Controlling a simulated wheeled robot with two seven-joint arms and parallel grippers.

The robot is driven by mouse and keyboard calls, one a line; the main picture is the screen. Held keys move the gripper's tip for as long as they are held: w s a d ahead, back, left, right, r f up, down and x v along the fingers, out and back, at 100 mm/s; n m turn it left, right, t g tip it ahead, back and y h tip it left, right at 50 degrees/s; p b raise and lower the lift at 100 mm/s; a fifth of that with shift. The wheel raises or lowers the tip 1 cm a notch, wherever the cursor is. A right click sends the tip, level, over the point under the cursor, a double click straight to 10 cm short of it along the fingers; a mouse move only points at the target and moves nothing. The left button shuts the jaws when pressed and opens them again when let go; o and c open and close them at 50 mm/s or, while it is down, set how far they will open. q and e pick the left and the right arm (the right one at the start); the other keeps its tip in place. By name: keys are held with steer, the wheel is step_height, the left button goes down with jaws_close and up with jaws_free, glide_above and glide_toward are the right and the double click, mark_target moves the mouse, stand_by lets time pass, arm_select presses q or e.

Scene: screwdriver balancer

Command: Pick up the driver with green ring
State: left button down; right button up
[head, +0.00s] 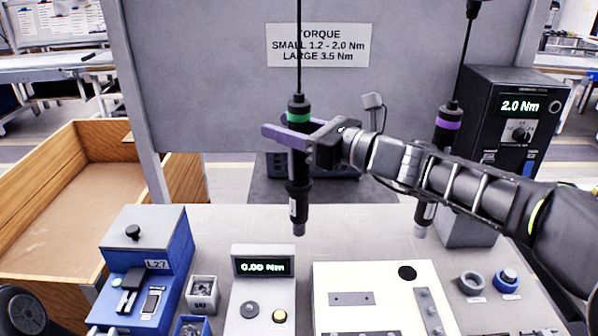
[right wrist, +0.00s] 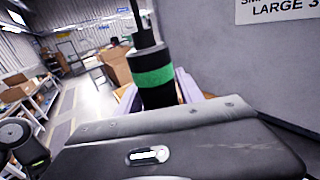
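The driver with the green ring (head: 299,117) hangs upright on its cable left of the middle of the head view, its bit end above the table. In the right wrist view its black body and green ring (right wrist: 154,77) stand just beyond my gripper. My right gripper (head: 291,136) comes from the right, its purple fingers on both sides of the driver just below the ring. The fingers lie close to the body, but whether they press on it I cannot tell. A driver with a purple ring (head: 447,124) hangs to the right, partly behind my right arm. My left gripper is not in view.
On the table stand a blue device (head: 150,262), a torque display box (head: 264,290), a white fixture plate (head: 385,300) and small round holders (head: 471,283). A black controller (head: 515,125) is at the right. A grey panel (head: 210,75) rises behind; a wooden crate (head: 60,210) is at left.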

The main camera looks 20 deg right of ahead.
jaws_close()
steer(key=shift+r, duration=0.1)
stand_by(0.9)
